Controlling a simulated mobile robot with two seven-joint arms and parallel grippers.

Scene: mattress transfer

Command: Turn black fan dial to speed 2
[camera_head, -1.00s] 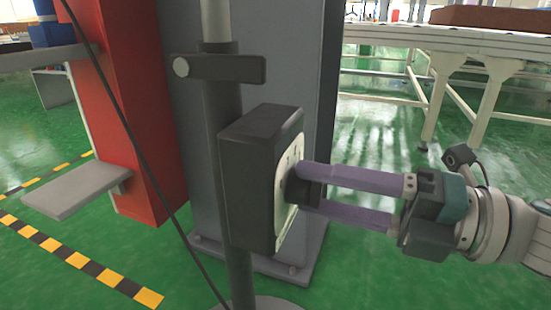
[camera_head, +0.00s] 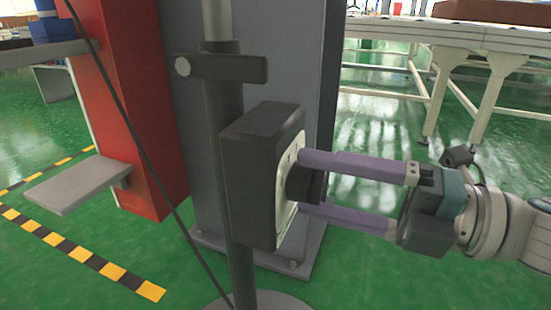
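The fan's dark control box (camera_head: 248,185) is fixed to a grey pole in the middle of the view. Its pale dial face (camera_head: 284,215) points right and is seen at a steep angle, so its markings cannot be read. The black dial (camera_head: 308,185) sticks out from that face. My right gripper (camera_head: 301,184) has its two purple fingers apart, one above and one below the dial, with their tips close to the face. A gap shows around the dial, so the fingers look open. My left gripper is not in view.
The fan's grey pole (camera_head: 240,278) stands on a round base, with a clamp bracket (camera_head: 225,68) above the box. A dark cable hangs at its left. A grey column stands behind, a red column (camera_head: 145,120) to the left. A white table (camera_head: 470,40) stands at back right.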

